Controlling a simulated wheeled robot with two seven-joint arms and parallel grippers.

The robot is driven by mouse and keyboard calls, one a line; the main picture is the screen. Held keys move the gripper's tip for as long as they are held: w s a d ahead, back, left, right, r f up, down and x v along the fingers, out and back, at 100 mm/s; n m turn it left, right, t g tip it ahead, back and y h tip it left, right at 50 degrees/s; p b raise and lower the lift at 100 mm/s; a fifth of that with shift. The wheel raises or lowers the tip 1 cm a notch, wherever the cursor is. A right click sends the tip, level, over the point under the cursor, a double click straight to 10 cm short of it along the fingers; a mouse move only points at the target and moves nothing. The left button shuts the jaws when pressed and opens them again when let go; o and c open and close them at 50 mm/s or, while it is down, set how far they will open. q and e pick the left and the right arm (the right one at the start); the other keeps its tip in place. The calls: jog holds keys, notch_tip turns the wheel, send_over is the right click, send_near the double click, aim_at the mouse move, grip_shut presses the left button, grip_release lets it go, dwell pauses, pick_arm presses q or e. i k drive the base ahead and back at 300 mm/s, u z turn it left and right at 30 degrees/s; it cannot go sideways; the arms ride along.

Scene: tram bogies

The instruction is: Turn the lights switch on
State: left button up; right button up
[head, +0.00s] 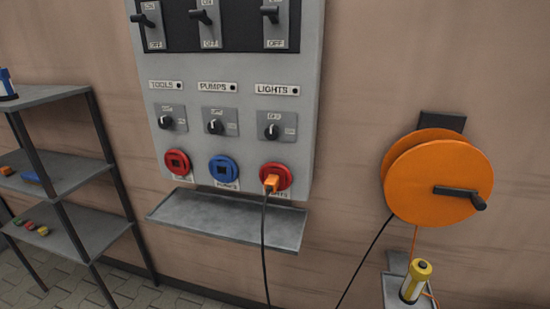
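A grey wall panel (226,64) has three columns labelled TOOLS, PUMPS and LIGHTS. The LIGHTS label (272,90) has a dark indicator dot at its right end. Below it is the lights rotary switch (271,131), a black knob on a grey plate; its exact setting is too small to tell. In the same column above is a lever switch (273,14) marked OFF at its bottom, with its top cut by the frame. Below the rotary switch is a red socket (283,171) with an orange plug (271,183) in it. Neither gripper is in view.
A grey tray shelf (225,220) juts out below the panel. A black cable hangs from the plug past it. An orange cable reel (430,175) with a black crank is on the wall at right, above a yellow lamp (415,282). A shelf rack (60,165) stands at left.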

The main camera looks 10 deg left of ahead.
aim_at(272, 133)
jog(key=z, duration=0.05)
jog(key=k, duration=0.5)
jog(key=z, duration=2.15)
jog(key=i, duration=1.15)
jog(key=u, duration=2.05)
